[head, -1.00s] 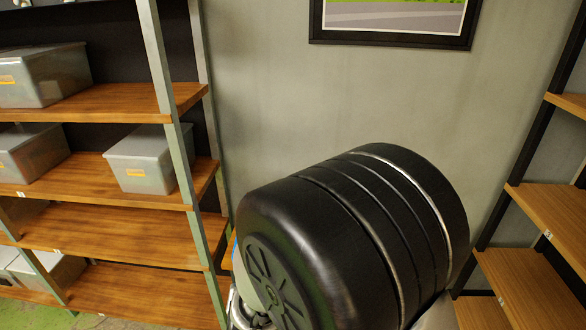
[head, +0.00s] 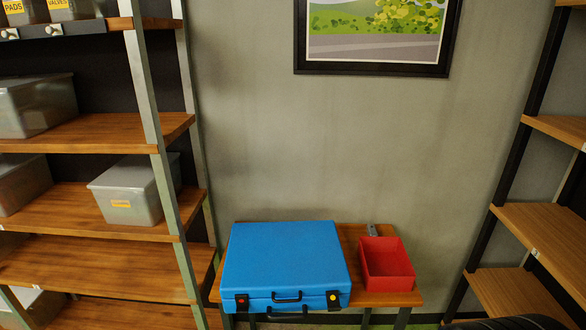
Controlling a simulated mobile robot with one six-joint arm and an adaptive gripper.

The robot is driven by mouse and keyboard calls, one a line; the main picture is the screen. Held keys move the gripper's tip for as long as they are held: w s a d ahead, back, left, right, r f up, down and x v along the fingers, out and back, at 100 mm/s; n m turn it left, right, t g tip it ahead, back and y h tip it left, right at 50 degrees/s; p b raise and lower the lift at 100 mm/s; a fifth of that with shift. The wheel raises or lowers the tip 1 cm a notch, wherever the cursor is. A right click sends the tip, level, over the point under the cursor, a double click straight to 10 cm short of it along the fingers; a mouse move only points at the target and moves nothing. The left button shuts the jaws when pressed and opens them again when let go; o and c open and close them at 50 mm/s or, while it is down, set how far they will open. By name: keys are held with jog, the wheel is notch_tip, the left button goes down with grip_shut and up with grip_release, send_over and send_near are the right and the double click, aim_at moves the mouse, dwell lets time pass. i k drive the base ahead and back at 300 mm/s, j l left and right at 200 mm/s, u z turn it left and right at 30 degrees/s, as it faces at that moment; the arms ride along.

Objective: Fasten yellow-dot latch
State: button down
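A blue case (head: 284,262) lies with its lid down on a small wooden table against the wall. Its front edge faces me and carries two black latches and a black handle (head: 287,297). The yellow-dot latch (head: 333,299) is at the right of the front. The red-dot latch (head: 242,301) is at the left. The latches are too small to tell whether either is fastened. My gripper is not in view; only a dark rounded piece of my arm shows at the bottom edge, right of the table.
A red open bin (head: 386,264) stands on the wooden table (head: 393,299), right of the case. A small grey object (head: 372,230) lies behind the bin. Shelves with grey boxes (head: 127,191) stand at left, and wooden shelves (head: 538,234) at right.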

aim_at(332, 295)
jog(key=i+j, duration=0.15)
jog(key=j, duration=0.15)
jog(key=i+j, duration=0.3)
jog(key=j, duration=0.25)
jog(key=z, duration=1.8)
